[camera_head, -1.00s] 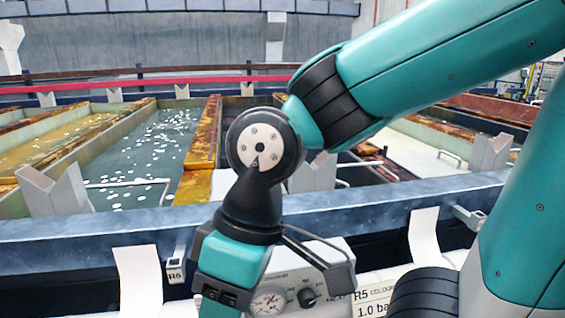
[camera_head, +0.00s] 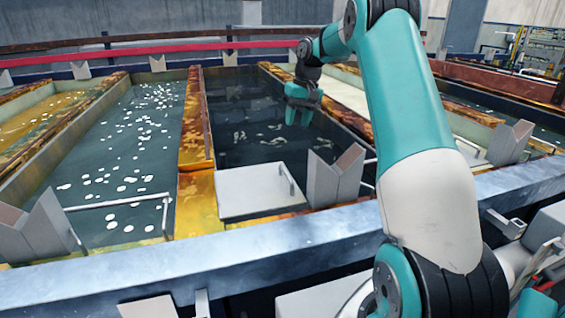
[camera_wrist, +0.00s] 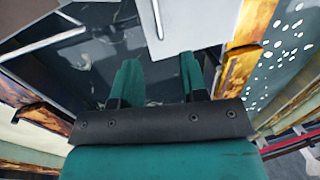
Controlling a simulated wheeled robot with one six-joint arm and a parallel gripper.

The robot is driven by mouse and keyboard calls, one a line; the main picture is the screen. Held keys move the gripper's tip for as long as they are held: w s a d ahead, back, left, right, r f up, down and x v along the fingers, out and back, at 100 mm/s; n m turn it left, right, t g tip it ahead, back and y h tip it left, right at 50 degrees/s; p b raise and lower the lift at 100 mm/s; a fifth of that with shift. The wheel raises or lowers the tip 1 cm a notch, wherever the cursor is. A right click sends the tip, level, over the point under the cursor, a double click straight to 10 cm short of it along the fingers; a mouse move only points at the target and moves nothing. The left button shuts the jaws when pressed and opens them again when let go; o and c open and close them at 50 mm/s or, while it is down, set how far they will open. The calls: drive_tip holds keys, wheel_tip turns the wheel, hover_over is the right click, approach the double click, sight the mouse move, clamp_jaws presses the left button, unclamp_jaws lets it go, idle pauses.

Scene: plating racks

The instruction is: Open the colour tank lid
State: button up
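A flat pale grey lid (camera_head: 245,196) lies over the near end of a dark tank (camera_head: 262,105); the rest of that tank's liquid is uncovered. A bar handle (camera_head: 287,180) stands along the lid's right edge. The lid (camera_wrist: 196,18) and its handle (camera_wrist: 157,18) also show at the top of the wrist view. My gripper (camera_head: 298,119) is over the dark liquid, beyond the lid and apart from it, fingers pointing down. In the wrist view my gripper (camera_wrist: 160,72) has its fingers spread with nothing between them. No readable label shows which tank is the colour tank.
A tank with pale floating flakes (camera_head: 120,150) lies left, behind a rusty yellow divider (camera_head: 196,130). Grey V-shaped supports (camera_head: 335,178) stand along the near blue beam (camera_head: 225,262). A pale cover (camera_head: 455,148) with a bar lies right. A red rail (camera_head: 130,52) crosses behind.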

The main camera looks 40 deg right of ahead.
drive_tip(key=f, duration=0.5)
drive_tip(key=a+f+p, duration=0.1)
drive_tip(key=f, duration=0.5)
drive_tip(key=w+a+f+p, duration=0.1)
drive_tip(key=f, duration=0.5)
drive_tip(key=shift+w, duration=0.1)
clamp_jaws()
